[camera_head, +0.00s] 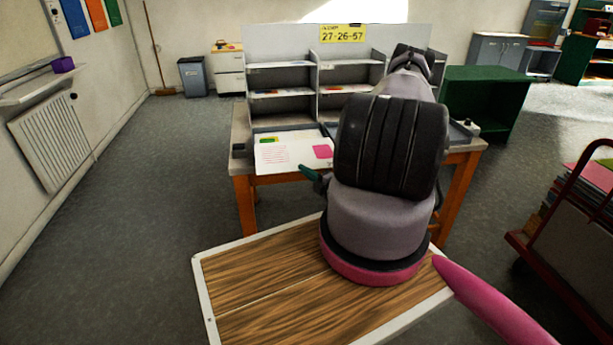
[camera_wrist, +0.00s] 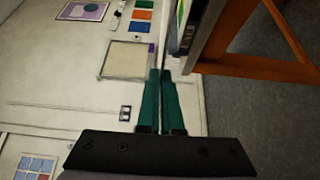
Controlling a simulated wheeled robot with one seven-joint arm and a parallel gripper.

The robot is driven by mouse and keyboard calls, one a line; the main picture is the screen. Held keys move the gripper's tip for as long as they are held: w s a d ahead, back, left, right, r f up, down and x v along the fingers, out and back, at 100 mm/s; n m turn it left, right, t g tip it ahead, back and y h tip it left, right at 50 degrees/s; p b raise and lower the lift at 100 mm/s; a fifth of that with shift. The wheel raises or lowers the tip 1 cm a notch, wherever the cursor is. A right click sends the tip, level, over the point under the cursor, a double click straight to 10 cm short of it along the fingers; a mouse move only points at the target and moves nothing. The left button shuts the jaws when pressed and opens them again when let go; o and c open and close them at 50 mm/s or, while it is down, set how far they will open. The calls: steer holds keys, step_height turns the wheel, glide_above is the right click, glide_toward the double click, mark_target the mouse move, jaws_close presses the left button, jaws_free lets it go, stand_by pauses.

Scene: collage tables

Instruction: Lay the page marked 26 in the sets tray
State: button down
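A white page (camera_head: 285,158) with a pink square and a small green and yellow label lies flat at the table's front left, reaching past its front edge. Its number is too small to read. My gripper (camera_head: 306,171) is at the page's near right edge, its teal fingertips overlapping it. In the wrist view the gripper's fingers (camera_wrist: 160,74) are close together. A thin pale line shows beyond their tips; I cannot tell whether they pinch the page. I cannot make out which thing is the sets tray; my arm hides part of the table.
A grey shelf unit (camera_head: 315,91) with pages in its compartments stands on the table (camera_head: 245,188). A yellow sign (camera_head: 343,33) above reads 27-26-57. A wood-topped, white-edged surface (camera_head: 260,285) is in front. A red cart (camera_head: 560,255) stands right; floor at left is clear.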

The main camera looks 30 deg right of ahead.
mark_target(297, 145)
steer(key=w+d, duration=0.1)
steer(key=w, duration=0.4)
steer(key=w+d, duration=0.2)
steer(key=w, duration=0.4)
steer(key=w+d, duration=0.2)
steer(key=w, duration=0.4)
step_height(297, 145, down, 2)
steer(key=shift+s+f, duration=0.1)
steer(key=shift+f, duration=1.05)
steer(key=c, duration=1)
jaws_free()
steer(key=shift+s+d, duration=0.1)
steer(key=v, duration=1)
steer(key=shift+s, duration=0.25)
